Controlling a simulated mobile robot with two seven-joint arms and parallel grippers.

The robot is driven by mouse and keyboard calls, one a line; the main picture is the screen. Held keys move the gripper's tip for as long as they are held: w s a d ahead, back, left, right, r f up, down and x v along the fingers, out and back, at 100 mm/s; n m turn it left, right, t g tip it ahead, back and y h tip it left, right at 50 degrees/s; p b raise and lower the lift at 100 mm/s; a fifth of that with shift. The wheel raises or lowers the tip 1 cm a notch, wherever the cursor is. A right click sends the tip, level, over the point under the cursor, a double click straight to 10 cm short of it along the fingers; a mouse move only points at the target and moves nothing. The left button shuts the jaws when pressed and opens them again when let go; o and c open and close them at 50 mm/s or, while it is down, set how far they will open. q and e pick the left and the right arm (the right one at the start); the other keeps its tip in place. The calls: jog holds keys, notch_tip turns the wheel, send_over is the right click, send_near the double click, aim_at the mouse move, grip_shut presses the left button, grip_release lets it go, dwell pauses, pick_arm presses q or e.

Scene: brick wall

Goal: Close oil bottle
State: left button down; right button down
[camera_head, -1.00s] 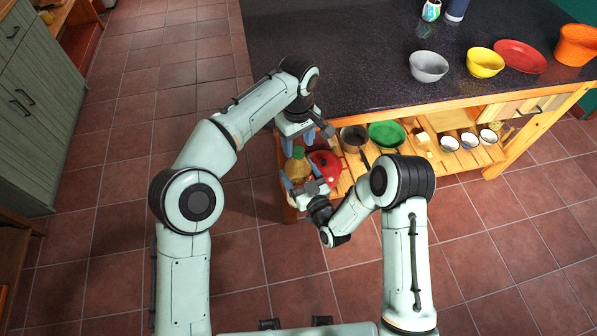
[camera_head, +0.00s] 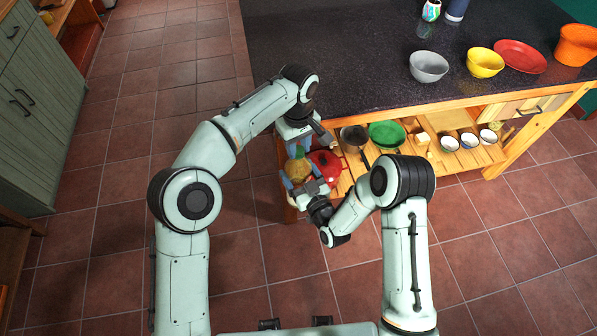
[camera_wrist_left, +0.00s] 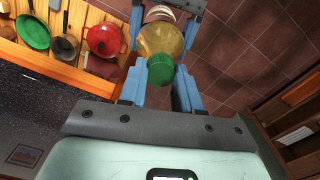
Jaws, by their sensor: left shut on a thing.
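The oil bottle (camera_head: 297,170) has a yellowish body and a green cap (camera_wrist_left: 161,69). The join between cap and neck is hard to see.
A red pot (camera_head: 326,163) stands close to the right of the bottle. A dark pan (camera_head: 354,137), a green dish (camera_head: 387,134) and small bowls (camera_head: 449,143) sit further along the shelf. The dark countertop (camera_head: 330,45) overhangs behind. Tiled floor (camera_head: 500,240) is clear in front.

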pick_arm(q)
jog(key=m, duration=1.8)
jog(key=shift+m, duration=0.3)
jog(key=m, duration=0.6)
jog(key=shift+m, duration=0.4)
jog(key=c, duration=0.7)
grip_release()
